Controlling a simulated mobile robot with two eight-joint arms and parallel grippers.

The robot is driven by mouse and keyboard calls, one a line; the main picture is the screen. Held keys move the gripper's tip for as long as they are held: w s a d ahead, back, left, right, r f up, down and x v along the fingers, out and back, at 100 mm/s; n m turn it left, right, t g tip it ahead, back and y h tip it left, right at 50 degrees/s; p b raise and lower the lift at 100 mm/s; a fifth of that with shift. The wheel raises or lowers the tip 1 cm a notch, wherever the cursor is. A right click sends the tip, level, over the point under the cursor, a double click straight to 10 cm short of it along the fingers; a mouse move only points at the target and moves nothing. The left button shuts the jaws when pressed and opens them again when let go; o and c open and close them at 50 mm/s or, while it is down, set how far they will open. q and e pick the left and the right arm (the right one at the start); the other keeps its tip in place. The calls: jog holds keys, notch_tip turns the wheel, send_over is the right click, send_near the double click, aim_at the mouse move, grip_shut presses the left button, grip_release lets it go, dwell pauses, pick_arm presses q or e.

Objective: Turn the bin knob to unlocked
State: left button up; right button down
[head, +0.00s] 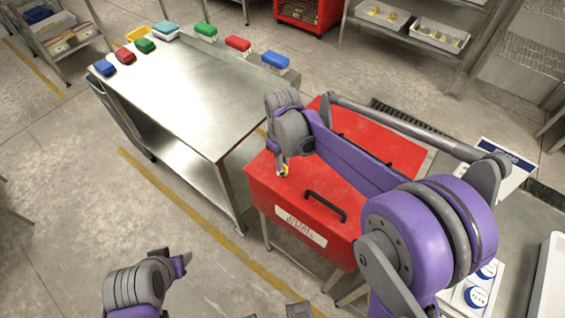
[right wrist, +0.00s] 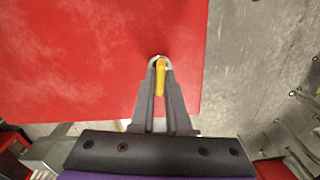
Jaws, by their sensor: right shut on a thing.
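The red bin (head: 340,180) stands right of centre in the head view, with a black handle (head: 326,206) and a white label on its front. It also fills much of the right wrist view (right wrist: 70,60). A small knob with a yellow grip (right wrist: 160,80) and a pale ring sits near the bin's edge. My right gripper (right wrist: 160,70) is shut on the knob, one finger on each side. In the head view the right gripper (head: 282,166) points down at the bin's left corner and partly hides the knob. My left gripper (head: 183,263) is low at the left, away from the bin; its jaws are unclear.
A steel table (head: 190,95) stands left of the bin, with several coloured packs along its far and left edges. A red crate (head: 310,14) and a rack with white trays (head: 440,35) are behind. Open floor (head: 60,220) lies at the left.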

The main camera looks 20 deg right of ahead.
jog(key=shift+n, duration=1.1)
jog(key=c, duration=0.9)
grip_release()
notch_tip(320, 180, up, 11)
jog(key=shift+s, duration=0.1)
